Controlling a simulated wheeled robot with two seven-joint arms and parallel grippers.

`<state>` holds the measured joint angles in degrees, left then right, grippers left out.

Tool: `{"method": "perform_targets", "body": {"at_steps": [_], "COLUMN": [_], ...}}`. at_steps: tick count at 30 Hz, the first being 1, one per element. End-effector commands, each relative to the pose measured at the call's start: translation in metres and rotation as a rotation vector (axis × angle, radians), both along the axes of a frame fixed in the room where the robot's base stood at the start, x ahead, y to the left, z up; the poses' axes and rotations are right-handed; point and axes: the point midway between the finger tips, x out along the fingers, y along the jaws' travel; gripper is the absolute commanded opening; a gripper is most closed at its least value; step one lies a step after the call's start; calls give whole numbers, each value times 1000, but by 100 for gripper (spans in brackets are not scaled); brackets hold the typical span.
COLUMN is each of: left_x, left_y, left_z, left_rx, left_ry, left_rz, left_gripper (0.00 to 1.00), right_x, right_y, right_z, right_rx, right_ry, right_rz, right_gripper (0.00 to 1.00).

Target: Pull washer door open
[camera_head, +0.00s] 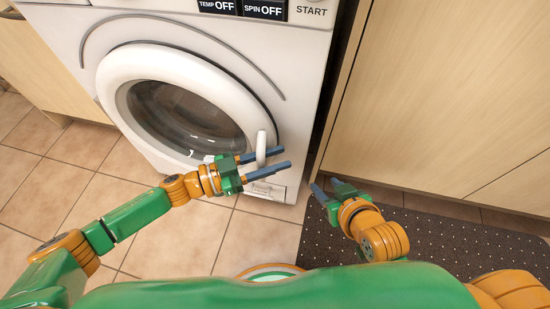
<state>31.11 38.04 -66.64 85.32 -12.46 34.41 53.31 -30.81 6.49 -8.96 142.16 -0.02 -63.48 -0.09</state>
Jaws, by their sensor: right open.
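The washer (62,50) stands at the back left. Its round door has a white rim (118,68) and dark glass (170,112), and it looks shut against the front. A white upright handle (261,146) sits at the door's lower right edge. My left gripper (277,159) is open at the handle, its blue-grey fingers apart, one passing behind the handle's lower part. Whether they touch it I cannot tell. My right gripper (325,186) is open and empty, right of the washer and apart from it, in front of the wooden cabinet.
A light wooden cabinet (440,90) stands close on the washer's right. A dark dotted mat (440,240) lies on the floor at the right. Tan floor tiles (185,235) are clear before the washer. Another wooden cabinet (45,75) is at the far left.

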Motion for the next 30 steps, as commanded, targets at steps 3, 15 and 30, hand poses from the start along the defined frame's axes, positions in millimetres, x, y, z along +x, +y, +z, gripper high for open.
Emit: {"method": "perform_targets", "body": {"at_steps": [3, 15, 30], "left_x": [0, 0, 0], "left_y": [-1, -1, -1], "left_z": [0, 0, 0], "left_rx": [1, 0, 0], "left_ry": [0, 1, 1], "left_rz": [0, 1, 1], "left_gripper": [36, 0, 0], "right_x": [1, 1, 1], "right_y": [0, 0, 0], "right_z": [1, 1, 1], "right_rx": [2, 1, 1], "right_ry": [-9, -6, -5], "right_rz": [0, 0, 0], "right_gripper": [50, 50, 50]}}
